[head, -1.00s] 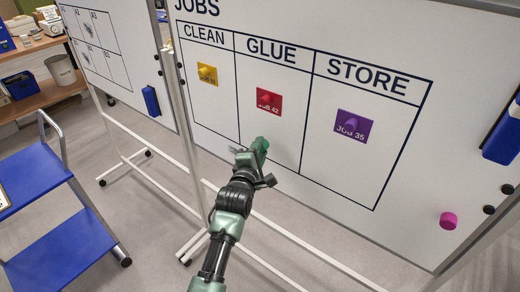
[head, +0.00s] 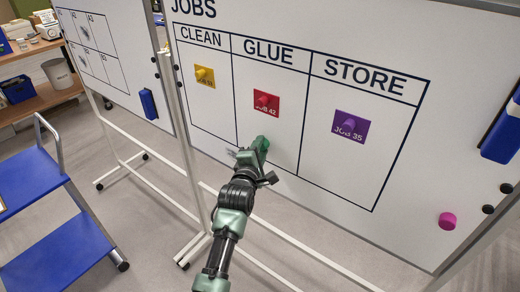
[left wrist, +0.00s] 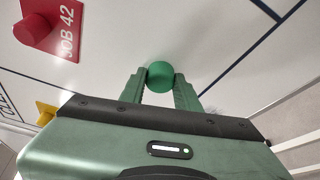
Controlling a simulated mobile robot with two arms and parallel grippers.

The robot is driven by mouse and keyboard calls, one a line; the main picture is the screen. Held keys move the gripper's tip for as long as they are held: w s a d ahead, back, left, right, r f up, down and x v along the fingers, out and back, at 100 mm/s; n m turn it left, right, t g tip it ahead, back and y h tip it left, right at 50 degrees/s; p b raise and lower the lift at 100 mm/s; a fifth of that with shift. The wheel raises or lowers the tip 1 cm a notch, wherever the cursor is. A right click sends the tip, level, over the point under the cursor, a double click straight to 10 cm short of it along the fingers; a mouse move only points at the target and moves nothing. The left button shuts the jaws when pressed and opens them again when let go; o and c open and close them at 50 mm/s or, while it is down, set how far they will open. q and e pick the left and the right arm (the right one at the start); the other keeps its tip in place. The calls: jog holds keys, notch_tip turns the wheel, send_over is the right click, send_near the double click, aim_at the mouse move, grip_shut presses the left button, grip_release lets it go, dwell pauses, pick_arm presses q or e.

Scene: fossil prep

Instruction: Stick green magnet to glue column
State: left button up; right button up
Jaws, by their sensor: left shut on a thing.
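The whiteboard (head: 300,180) headed JOBS has three columns, CLEAN, GLUE and STORE. My left gripper (head: 258,149) is at the lower part of the GLUE column, below the red JOB 42 card (head: 266,102). In the left wrist view my left gripper (left wrist: 159,90) is shut on the round green magnet (left wrist: 160,75), which sits between its fingertips close to the board face. I cannot tell whether the magnet touches the board. In the head view the gripper mostly hides the magnet. My right gripper is not in view.
A yellow card (head: 205,76) is in CLEAN and a purple JOB 35 card (head: 351,126) in STORE. A pink magnet (head: 447,221) and black ones are at lower right, near a blue eraser (head: 502,130). A blue cart (head: 60,245) stands at left.

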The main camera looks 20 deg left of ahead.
pick_arm(q)
jog(key=o, duration=1)
jog(key=s+p, duration=0.1)
jog(key=s, duration=0.1)
jog(key=s+a+p, duration=0.1)
jog(key=s+p, duration=0.1)
jog(key=s+a+p, duration=0.1)
jog(key=s, duration=0.1)
jog(key=shift+s+a, duration=0.2)
jog(key=shift+s, duration=0.1)
